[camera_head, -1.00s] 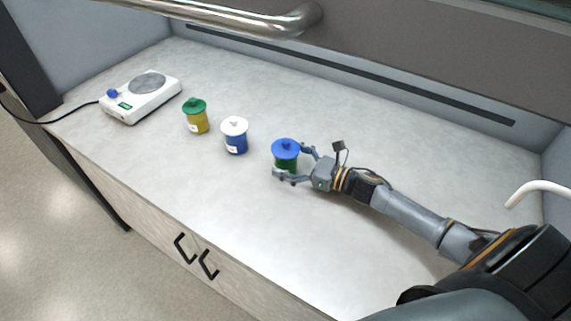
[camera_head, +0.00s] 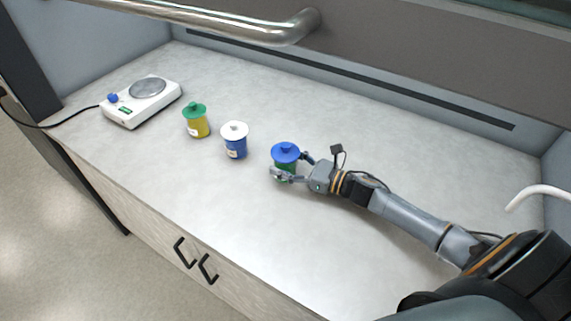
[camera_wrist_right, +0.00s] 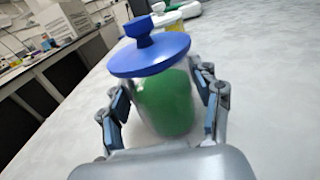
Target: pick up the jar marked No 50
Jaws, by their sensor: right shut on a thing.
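A green jar with a blue knobbed lid (camera_head: 286,152) stands on the worktop, in the jaws of my right gripper (camera_head: 287,170). In the right wrist view the gripper (camera_wrist_right: 165,105) has a finger on each side of the green body (camera_wrist_right: 165,103), below the lid. A blue jar with a white lid (camera_head: 235,140) and a yellow jar with a green lid (camera_head: 196,120) stand to its left. The small labels on those two are too small to read, and no label shows on the held jar, so I cannot tell which is No 50. My left gripper is out of view.
A white hotplate or balance (camera_head: 141,101) with a round grey plate and blue knob stands at the far left, its black cord over the edge. A metal bar (camera_head: 230,27) runs above. The front worktop (camera_head: 215,205) is clear.

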